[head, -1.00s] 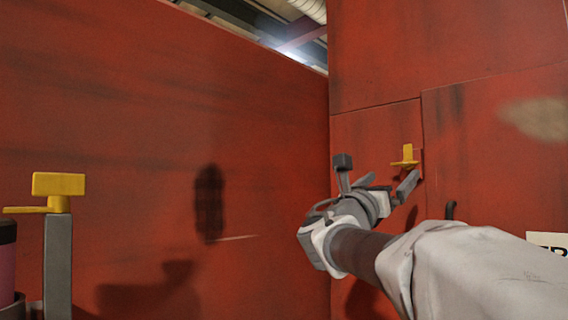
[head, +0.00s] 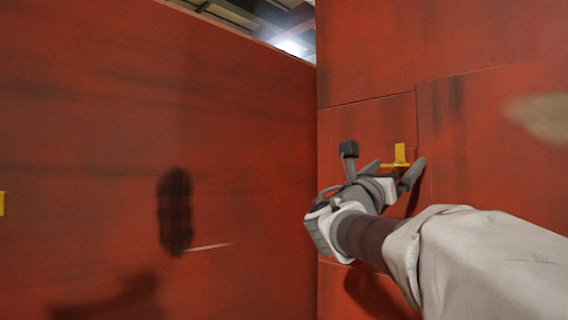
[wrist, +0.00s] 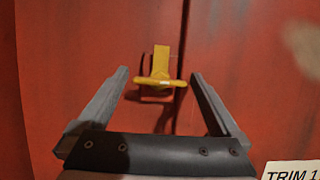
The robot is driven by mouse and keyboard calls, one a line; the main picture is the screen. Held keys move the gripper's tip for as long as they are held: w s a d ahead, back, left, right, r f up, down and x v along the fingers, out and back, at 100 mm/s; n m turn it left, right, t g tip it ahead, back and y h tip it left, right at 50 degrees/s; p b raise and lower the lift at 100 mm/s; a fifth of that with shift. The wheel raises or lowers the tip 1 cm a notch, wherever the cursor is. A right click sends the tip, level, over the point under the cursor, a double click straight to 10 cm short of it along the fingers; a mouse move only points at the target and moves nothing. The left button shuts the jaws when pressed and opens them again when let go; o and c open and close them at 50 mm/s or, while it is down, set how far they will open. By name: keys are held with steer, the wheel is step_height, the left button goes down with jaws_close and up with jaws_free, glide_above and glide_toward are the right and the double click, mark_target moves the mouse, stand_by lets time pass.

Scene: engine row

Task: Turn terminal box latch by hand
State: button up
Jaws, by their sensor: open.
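The yellow latch (head: 400,157) is mounted on the red panel at the right, close to a vertical panel seam. It has an upright tab and a crossbar. In the wrist view the latch (wrist: 160,70) stands between and beyond the two grey fingers, with a gap on each side. My gripper (head: 396,170) is open, and its fingers reach toward the latch from the front. In the wrist view my gripper (wrist: 158,82) holds nothing. In the head view the fingers partly cover the latch's lower part, and I cannot tell whether they touch it.
A large red wall (head: 240,150) stands at the left and meets the latch panel in a corner. A white label (wrist: 292,170) sits at the lower right of the wrist view. A yellow piece (head: 2,203) shows at the left edge. The space before the wall is clear.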

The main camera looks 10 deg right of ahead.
steer(key=shift+w+d+r, duration=0.15)
steer(key=shift+w+d, duration=0.05)
steer(key=shift+d, duration=0.05)
steer(key=c, duration=1.2)
steer(key=shift+c, duration=0.2)
